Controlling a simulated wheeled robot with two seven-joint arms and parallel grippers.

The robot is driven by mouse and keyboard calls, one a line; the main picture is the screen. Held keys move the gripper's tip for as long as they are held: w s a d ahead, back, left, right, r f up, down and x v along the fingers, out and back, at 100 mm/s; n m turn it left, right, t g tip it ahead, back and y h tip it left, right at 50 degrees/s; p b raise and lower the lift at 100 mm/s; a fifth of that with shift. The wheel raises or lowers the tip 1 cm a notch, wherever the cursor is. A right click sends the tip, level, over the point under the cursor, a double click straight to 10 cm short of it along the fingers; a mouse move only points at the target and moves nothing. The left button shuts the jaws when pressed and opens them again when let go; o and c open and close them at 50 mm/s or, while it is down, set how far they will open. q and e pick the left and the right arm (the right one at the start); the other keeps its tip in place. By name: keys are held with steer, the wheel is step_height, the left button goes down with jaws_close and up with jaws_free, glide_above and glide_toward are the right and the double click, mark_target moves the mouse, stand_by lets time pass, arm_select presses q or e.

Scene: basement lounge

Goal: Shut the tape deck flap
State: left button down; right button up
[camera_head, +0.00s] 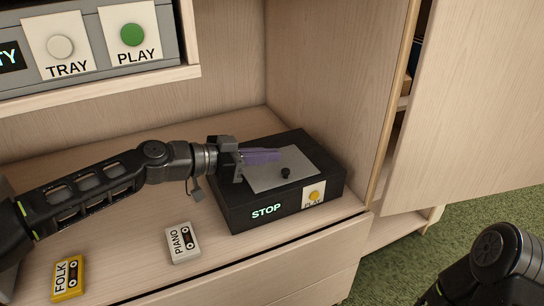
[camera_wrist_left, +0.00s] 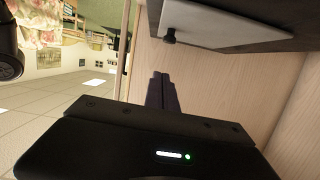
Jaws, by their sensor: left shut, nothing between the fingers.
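The black tape deck (camera_head: 255,215) sits on the cabinet shelf, with a lit STOP display and a yellow PLAY button (camera_head: 315,195) on its front. Its grey flap (camera_head: 290,173) with a small black knob (camera_head: 286,173) lies about flat over the top; I cannot tell whether it is fully down. The flap (camera_wrist_left: 225,22) and knob (camera_wrist_left: 169,36) also show in the left wrist view. My left gripper (camera_head: 278,155) is shut and empty, its purple fingers over the deck's back-left part, by the flap's far edge. Whether they touch is unclear. The fingers show in the wrist view (camera_wrist_left: 161,80).
A white PIANO cassette (camera_head: 183,243) and a yellow FOLK cassette (camera_head: 69,279) lie on the shelf (camera_head: 130,270) left of the deck. A grey player (camera_head: 90,50) with TRAY and PLAY buttons stands above. An open cabinet door (camera_head: 470,110) is at right. Part of my right arm shows lower right.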

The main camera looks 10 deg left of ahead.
arm_select(q)
steer(key=p+v, duration=0.2)
steer(key=v, duration=0.5)
steer(key=shift+s+a, duration=0.25)
steer(key=shift+a, duration=0.05)
steer(key=shift+r, duration=0.1)
